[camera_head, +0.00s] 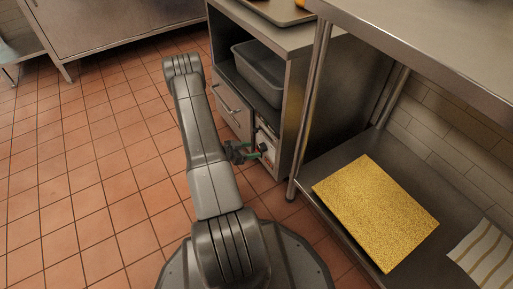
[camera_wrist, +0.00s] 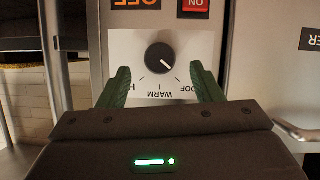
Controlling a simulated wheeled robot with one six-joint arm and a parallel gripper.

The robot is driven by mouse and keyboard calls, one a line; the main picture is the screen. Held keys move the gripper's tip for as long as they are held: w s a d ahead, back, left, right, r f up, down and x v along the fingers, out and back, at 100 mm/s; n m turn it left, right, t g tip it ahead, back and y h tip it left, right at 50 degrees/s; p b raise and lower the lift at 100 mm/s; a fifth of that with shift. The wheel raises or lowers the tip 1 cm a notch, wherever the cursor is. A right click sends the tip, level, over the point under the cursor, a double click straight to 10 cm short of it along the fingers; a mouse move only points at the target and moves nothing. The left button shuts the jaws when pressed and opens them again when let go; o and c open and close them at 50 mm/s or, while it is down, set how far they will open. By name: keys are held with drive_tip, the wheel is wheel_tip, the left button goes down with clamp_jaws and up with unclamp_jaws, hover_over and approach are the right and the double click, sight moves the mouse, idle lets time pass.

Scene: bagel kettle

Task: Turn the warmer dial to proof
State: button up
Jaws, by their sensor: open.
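The warmer dial (camera_wrist: 160,57) is a round black knob on a white plate (camera_wrist: 122,45) in the wrist view, and the picture shows its lettering upside down. Its white pointer mark slants to the lower right, towards the side of the partly hidden label ending in "OOF". "WARM" is below the knob, and a label starting with "H" is partly hidden at left. My gripper (camera_wrist: 160,74) is open, its green fingers on either side of the dial and apart from it. In the head view my gripper (camera_head: 258,152) is at the cabinet's front; the dial cannot be made out there.
A red switch marked "ON" (camera_wrist: 195,6) and an orange "OFF" label (camera_wrist: 137,3) are above the dial plate. The cabinet (camera_head: 293,110) holds a grey bin (camera_head: 272,75). A steel table leg (camera_head: 312,105) stands close right of it. The tiled floor (camera_head: 90,190) at left is clear.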

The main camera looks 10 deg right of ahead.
sight(260, 148)
drive_tip(key=p+v, duration=0.2)
drive_tip(key=v, duration=0.7)
drive_tip(key=shift+a+r, duration=0.25)
drive_tip(key=shift+a, duration=0.05)
drive_tip(key=shift+s, duration=0.1)
drive_tip(key=b+x, duration=0.4)
drive_tip(key=x, duration=1)
drive_tip(key=shift+f, duration=0.15)
drive_tip(key=shift+a, duration=0.1)
